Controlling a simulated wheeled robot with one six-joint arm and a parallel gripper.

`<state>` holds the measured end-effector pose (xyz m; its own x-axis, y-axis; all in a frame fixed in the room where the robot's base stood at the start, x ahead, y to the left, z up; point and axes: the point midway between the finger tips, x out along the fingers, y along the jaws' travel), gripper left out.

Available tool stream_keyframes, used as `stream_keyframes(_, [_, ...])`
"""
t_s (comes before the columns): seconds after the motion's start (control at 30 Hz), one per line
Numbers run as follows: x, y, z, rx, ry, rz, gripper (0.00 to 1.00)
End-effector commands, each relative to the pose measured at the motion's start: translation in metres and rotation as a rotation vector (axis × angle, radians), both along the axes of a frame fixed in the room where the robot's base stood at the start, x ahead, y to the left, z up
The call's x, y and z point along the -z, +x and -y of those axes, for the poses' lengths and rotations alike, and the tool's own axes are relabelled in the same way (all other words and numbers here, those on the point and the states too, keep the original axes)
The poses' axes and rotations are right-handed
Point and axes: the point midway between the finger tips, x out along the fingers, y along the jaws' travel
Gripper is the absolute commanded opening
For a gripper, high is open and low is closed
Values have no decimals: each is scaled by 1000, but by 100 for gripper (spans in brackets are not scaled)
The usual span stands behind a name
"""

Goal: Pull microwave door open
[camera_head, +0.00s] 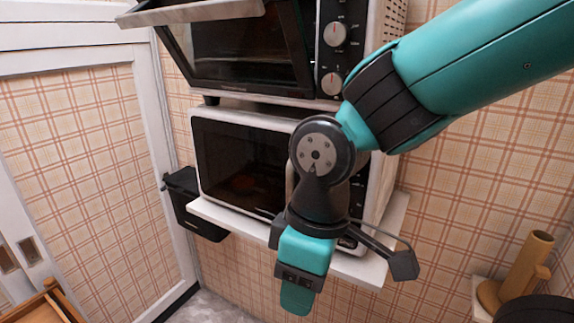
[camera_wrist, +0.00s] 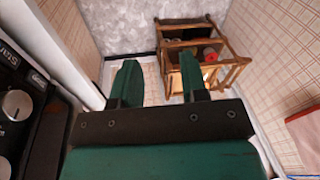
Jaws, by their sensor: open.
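The white microwave (camera_head: 196,160) stands on a white wall shelf in the head view, its dark glass door (camera_head: 235,165) shut. A pale upright strip (camera_head: 289,182), seemingly the door handle, shows beside my wrist, which hides most of it. My gripper (camera_head: 296,300) hangs pointing down in front of the microwave's right part and covers some of its control side. In the wrist view the two green fingers of my gripper (camera_wrist: 160,82) are apart with nothing between them. A black panel with a knob (camera_wrist: 17,105) stands left of them.
A toaster oven (camera_head: 240,45) sits above the microwave, its door tilted out. A black bin (camera_head: 190,205) hangs left of the white shelf (camera_head: 345,262). A wooden rack (camera_wrist: 203,50) stands lower down in the wrist view. A wooden holder (camera_head: 525,265) is at right.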

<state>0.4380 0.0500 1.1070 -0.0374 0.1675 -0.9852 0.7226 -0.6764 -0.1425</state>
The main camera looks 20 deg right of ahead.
Motion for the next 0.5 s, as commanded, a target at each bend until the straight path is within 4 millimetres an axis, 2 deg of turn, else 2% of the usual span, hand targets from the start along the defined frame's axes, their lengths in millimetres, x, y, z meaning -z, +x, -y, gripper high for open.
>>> stream_keyframes(0.03, [-25,11,-5,-90,-86,-6,40])
stream_keyframes(0.23, [-45,53,-17,-500,-495,15,40])
stream_keyframes(0.33, [-58,64,-29,-722,-719,26,40])
stream_keyframes(0.5, [-83,66,-53,-1039,-1071,40,40])
